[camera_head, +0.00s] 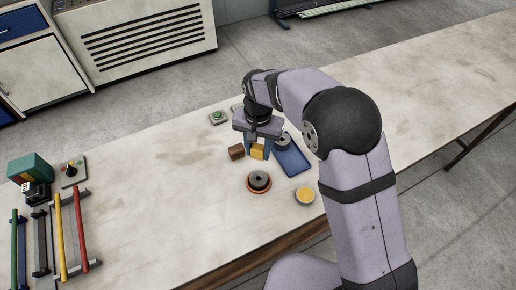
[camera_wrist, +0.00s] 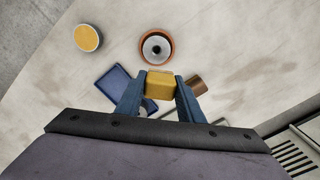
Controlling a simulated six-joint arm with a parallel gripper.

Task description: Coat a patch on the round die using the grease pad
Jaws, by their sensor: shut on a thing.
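My gripper (camera_wrist: 160,92) is shut on a yellow block, the grease pad (camera_wrist: 160,84), which also shows in the head view (camera_head: 257,152). It holds the pad over the bench; its exact height is hard to tell. A round tin with a yellow top (camera_head: 305,194) stands to the right of the dish.
A blue tray (camera_head: 296,163) lies right of my gripper, with a grey round piece (camera_head: 282,142) at its far end. A brown cylinder (camera_head: 236,152) lies close on the left. A green button box (camera_head: 218,117) is behind. Coloured bars (camera_head: 80,228) stand far left; bench between is clear.

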